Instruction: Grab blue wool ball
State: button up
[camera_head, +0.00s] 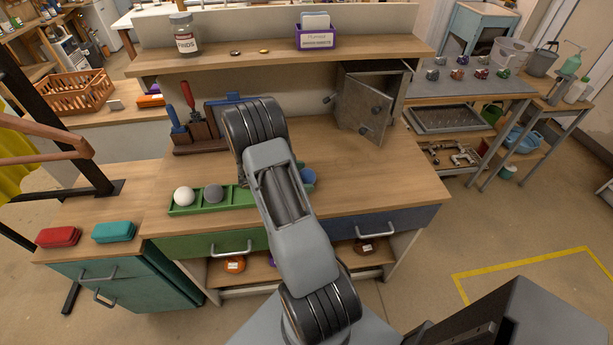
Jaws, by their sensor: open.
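A blue ball (308,177) sits at the right end of a long green tray (238,200) on the wooden workbench. My arm crosses in front of the tray and covers part of it and the left side of the ball. A white ball (184,195) and a grey ball (213,193) sit in the left part of the same tray. My gripper is hidden behind my own arm links, so its fingers and its distance to the blue ball do not show.
A tool rack (196,136) stands behind the tray. A grey metal cabinet (362,105) with its door ajar stands at the back right. A shelf (275,57) with a jar (184,33) and a purple box (315,36) runs above. The bench top right of the blue ball is clear.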

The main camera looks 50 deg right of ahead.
jog(key=shift+c, duration=0.2)
jog(key=c, duration=0.9)
jog(key=shift+c, duration=0.2)
